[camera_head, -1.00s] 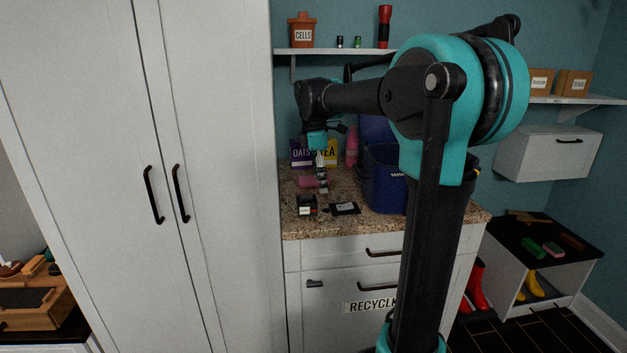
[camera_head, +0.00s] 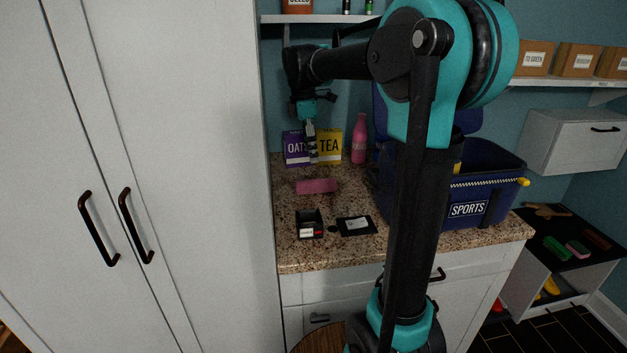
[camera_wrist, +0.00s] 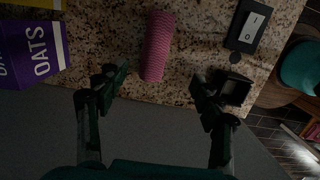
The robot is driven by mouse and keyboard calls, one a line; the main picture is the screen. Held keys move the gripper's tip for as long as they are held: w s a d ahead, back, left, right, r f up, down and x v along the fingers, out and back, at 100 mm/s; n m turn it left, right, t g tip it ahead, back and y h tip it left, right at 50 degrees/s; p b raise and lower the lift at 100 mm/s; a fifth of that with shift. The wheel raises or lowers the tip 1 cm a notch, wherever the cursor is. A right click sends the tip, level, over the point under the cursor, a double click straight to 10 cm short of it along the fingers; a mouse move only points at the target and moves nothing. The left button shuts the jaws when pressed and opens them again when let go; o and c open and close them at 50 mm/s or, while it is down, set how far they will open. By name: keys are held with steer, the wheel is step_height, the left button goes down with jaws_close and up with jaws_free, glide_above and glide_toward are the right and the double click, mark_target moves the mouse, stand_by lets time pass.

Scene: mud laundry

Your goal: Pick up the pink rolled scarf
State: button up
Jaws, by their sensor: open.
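The pink rolled scarf (camera_head: 317,186) lies on the speckled granite counter (camera_head: 290,255), in front of the oats and tea packets. In the wrist view the scarf (camera_wrist: 158,46) is a ribbed pink roll lying lengthwise, ahead of and between the fingers. My gripper (camera_wrist: 160,90) is open and empty. In the head view my gripper (camera_head: 312,155) hangs pointing down above the counter, by the packets and apart from the scarf.
The purple oats packet (camera_head: 296,149), yellow tea packet (camera_head: 328,147) and pink bottle (camera_head: 359,140) stand behind. A blue sports bag (camera_head: 490,180) stands right; a tall white cabinet (camera_head: 190,180) borders the left.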

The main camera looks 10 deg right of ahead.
mark_target(315, 180)
steer(key=f, duration=0.6)
steer(key=shift+w+d+f, duration=0.15)
steer(key=shift+d+f, duration=0.25)
steer(key=shift+w+d+f, duration=0.15)
steer(key=shift+f, duration=1.15)
steer(key=shift+w+d+f, duration=0.1)
steer(key=shift+d+f, duration=0.05)
steer(key=shift+f, duration=1.1)
steer(key=c, duration=1.3)
steer(key=shift+r, duration=0.1)
